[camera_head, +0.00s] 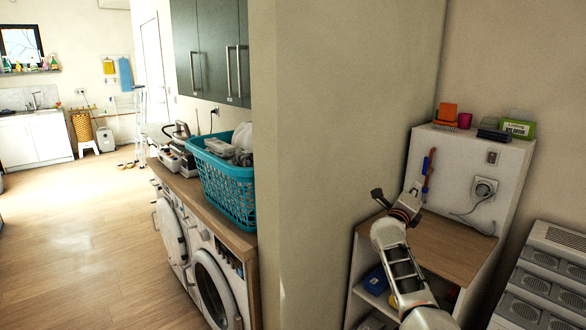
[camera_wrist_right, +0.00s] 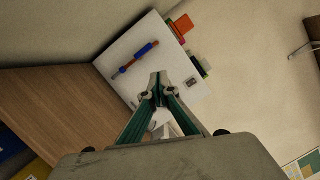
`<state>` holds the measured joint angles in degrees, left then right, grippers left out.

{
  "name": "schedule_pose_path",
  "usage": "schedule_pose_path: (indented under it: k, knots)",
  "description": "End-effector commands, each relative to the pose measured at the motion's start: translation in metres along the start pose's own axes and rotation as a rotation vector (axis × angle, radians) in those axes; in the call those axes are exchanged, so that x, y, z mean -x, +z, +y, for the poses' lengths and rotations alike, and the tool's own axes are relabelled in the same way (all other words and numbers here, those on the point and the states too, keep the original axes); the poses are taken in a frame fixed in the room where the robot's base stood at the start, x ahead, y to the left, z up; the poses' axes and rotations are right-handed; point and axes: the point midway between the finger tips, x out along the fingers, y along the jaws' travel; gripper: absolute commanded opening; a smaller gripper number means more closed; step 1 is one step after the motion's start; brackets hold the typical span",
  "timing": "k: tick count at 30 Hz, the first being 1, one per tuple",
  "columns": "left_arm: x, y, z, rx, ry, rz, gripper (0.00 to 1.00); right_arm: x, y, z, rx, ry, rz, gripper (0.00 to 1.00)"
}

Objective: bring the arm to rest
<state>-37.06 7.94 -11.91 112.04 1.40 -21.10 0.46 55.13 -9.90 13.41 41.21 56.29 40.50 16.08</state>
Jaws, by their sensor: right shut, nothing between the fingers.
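My right arm (camera_head: 402,268) reaches up in front of the small shelf unit in the head view. Its right gripper (camera_head: 415,188) is near the unit's white back panel, above the wooden shelf top. In the right wrist view the fingers of this gripper (camera_wrist_right: 158,84) meet at the tips, shut with nothing between them. Behind them is the white panel (camera_wrist_right: 128,88) with a blue and orange tool (camera_wrist_right: 135,58) on it. The gap between fingertips and panel is hard to judge. My left gripper is not in view.
The shelf unit (camera_head: 455,243) has a wooden top and a socket (camera_head: 484,188) with a cable. Grey stacked drawers (camera_head: 545,285) stand at right. A wall corner (camera_head: 340,120) separates this from the washing machines (camera_head: 215,290) and a turquoise basket (camera_head: 228,190). Open floor lies left.

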Motion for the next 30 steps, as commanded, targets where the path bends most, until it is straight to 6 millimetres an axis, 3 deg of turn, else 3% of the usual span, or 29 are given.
schedule_pose_path:
  k: [1, 8, 14, 23, 30]
  knots:
    - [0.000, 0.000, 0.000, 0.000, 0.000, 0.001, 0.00, 0.005, -0.013, 0.013, 0.053, -0.001, -0.013, 0.00]
    - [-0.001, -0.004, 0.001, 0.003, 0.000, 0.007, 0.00, 0.035, -0.046, 0.050, 0.303, -0.028, -0.120, 0.00]
    - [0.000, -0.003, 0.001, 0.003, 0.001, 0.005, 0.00, 0.090, -0.082, 0.102, 0.626, -0.037, -0.274, 0.00]
    - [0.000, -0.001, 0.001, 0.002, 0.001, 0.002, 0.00, 0.228, -0.142, 0.190, 1.168, -0.017, -0.590, 0.00]
    - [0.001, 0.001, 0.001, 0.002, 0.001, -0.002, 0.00, 0.365, -0.201, 0.240, 1.555, 0.012, -0.876, 0.00]
